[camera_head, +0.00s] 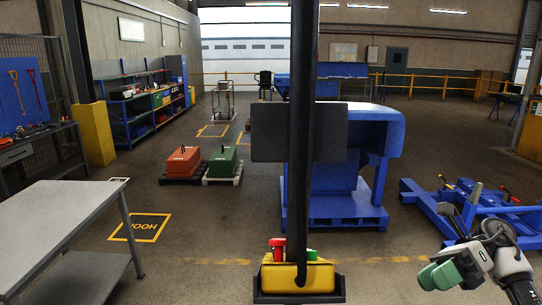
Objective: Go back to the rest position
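My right gripper (437,275) shows at the lower right, its green finger pads low over the floor. The pads look close together, and I cannot tell whether there is a gap. I see nothing held in it. My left gripper is not in view. An orange counterweight block (183,161) and a green one (222,162), each with a handle on top, sit side by side on low pallets at left of centre. A large blue machine body (384,125) stands on a blue base behind the dark centre post.
A grey metal table (60,213) stands at the left. A blue floor frame (465,212) with red and orange handles lies right, behind my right gripper. A yellow floor marking (142,227) lies beside the table. Floor is open between table and blue machine. A shelf (145,105) lines the left wall.

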